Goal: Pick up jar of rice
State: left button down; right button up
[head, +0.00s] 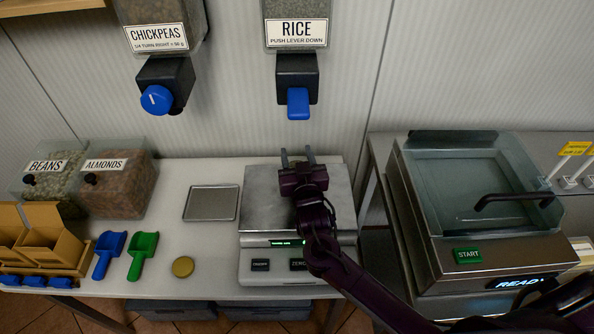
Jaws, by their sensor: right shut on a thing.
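My right gripper (297,154) is above the back part of the steel plate of the scale (262,211), below the rice dispenser (297,35). Its two fingers point to the back wall and stand a little apart. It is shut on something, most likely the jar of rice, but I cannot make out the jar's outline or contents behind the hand. A round gold lid (183,267) lies flat on the table, left of the scale. The rice dispenser's blue lever (298,103) is above the gripper. My left gripper is not in view.
A square metal plate (211,203) lies left of the scale. Blue (108,252) and green (143,254) scoops, a cardboard holder (42,240), and bean (52,180) and almond (118,185) bins fill the left. A machine (470,215) reading READY stands right, past a gap.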

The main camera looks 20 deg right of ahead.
jog(key=shift+r, duration=0.1)
grip_shut()
